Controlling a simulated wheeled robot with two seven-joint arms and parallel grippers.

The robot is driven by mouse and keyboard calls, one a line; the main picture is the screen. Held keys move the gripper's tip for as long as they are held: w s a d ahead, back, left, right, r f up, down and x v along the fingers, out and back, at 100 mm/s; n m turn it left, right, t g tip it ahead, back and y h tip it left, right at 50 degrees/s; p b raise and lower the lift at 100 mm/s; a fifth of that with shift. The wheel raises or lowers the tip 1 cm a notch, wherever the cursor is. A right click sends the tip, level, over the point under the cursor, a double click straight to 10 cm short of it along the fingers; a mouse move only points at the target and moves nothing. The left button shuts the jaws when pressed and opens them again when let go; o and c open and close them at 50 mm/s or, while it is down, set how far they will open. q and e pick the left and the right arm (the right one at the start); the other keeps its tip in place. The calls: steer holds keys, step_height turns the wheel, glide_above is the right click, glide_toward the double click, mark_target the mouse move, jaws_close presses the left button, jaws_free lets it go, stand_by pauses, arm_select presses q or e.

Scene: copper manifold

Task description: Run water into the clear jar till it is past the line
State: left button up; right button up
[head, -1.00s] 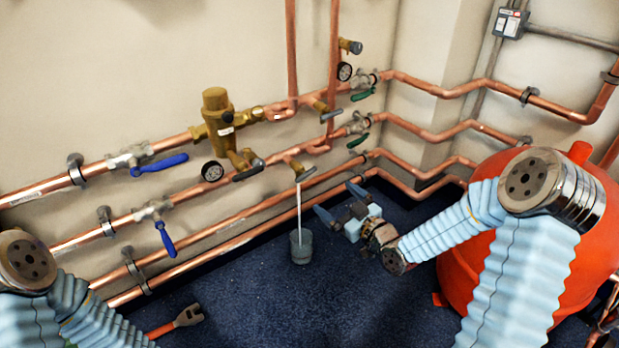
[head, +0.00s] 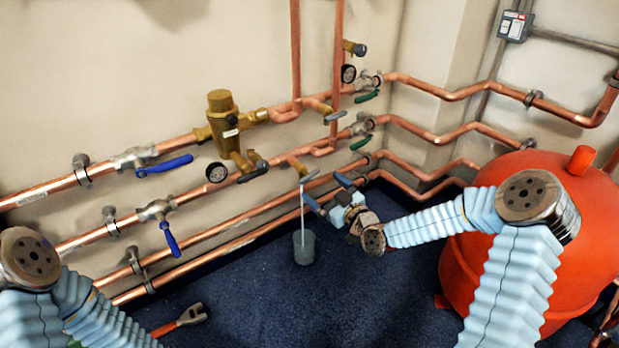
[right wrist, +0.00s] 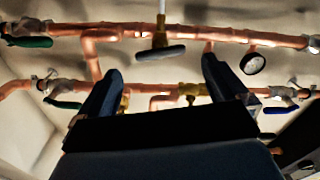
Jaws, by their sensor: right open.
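The clear jar (head: 304,247) stands upright on the blue floor below a small drain tap. A thin water stream (head: 302,213) falls from the tap into the jar. The line and the water level are too small to tell. The tap's dark lever (head: 311,175) also shows in the right wrist view (right wrist: 160,52). My right gripper (head: 325,190) is open and empty, its blue fingers pointing at the lever from just right of it. In the right wrist view the lever lies ahead, between the finger directions, apart from both fingers. My left gripper is out of view.
Copper pipes (head: 240,215) with blue-handled and green-handled valves run along the wall behind the jar. A red tank (head: 510,225) stands at the right, behind my right arm. A wrench (head: 191,314) lies on the floor at the lower left. The floor around the jar is clear.

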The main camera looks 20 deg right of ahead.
mark_target(311, 178)
steer(key=x, duration=0.7)
steer(key=shift+w+b, duration=0.1)
steer(key=shift+b, duration=0.2)
steer(key=shift+c, duration=0.2)
steer(key=shift+f, duration=0.1)
steer(key=c, duration=1)
steer(key=shift+f+m+b, duration=0.1)
steer(key=shift+m+b, duration=0.5)
steer(key=shift+m, duration=1)
